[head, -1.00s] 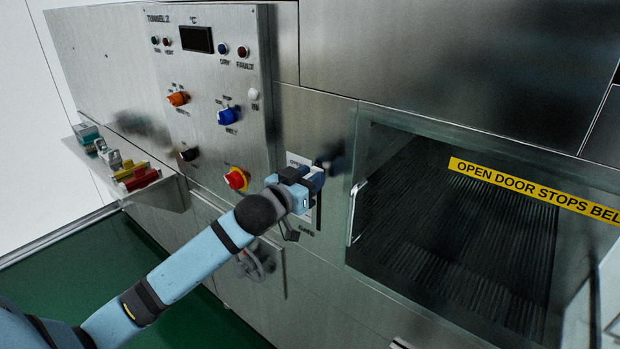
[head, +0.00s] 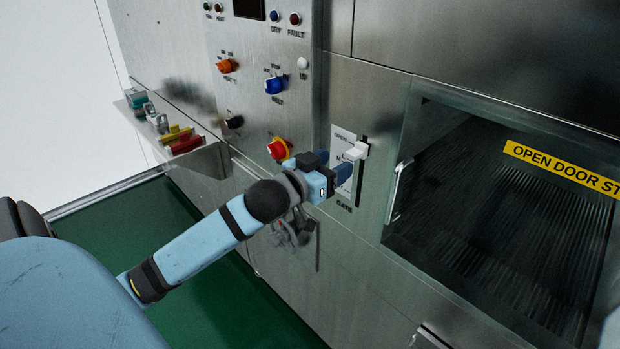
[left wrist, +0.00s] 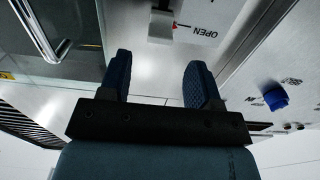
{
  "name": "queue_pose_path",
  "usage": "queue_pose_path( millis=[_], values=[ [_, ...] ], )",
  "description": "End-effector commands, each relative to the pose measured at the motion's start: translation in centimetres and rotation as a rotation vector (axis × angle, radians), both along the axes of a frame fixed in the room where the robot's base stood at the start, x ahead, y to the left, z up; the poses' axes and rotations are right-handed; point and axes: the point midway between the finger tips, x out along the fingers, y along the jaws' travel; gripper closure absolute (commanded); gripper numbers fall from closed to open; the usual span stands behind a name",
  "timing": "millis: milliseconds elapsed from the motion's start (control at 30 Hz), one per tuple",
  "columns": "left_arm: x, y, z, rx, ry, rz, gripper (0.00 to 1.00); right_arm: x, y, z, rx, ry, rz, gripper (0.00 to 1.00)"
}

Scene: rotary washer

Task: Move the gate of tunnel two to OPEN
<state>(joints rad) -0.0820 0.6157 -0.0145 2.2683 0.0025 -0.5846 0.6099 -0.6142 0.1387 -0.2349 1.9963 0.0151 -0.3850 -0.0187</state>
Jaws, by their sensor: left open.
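The white gate handle (head: 356,151) sits in a dark vertical slot, near its upper end, beside the OPEN marking of the GATE label plate (head: 344,203). My left gripper (head: 334,166) is open and empty, just left of and slightly below the handle in the head view. In the left wrist view its two blue fingers (left wrist: 158,62) are apart, with the handle beyond the tips and no contact visible. My right gripper is not in view.
The control panel (head: 235,110) has an orange knob (head: 227,66), a blue knob (head: 275,85) and a red-and-yellow button (head: 279,149). A door handle (head: 398,188) and dark tunnel window (head: 500,210) are right of the slot. A shelf (head: 185,158) holds small items.

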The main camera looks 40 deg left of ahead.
Motion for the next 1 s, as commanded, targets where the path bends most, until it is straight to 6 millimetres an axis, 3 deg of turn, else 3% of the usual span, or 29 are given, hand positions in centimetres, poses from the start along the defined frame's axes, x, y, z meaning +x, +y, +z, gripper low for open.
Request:
queue_pose_path(
  millis=[200, 400, 1000],
  values=[
    [-4.4, 0.3, -0.2, 0.000, 0.003, 0.000, 0.43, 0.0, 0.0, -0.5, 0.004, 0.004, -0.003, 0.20],
    [-6.5, 0.5, -0.1, 0.001, 0.001, 0.000, 0.43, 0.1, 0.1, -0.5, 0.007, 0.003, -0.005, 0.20],
    [-7.0, 0.6, 0.0, 0.001, 0.000, 0.000, 0.43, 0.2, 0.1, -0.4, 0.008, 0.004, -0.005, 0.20]
  ],
)
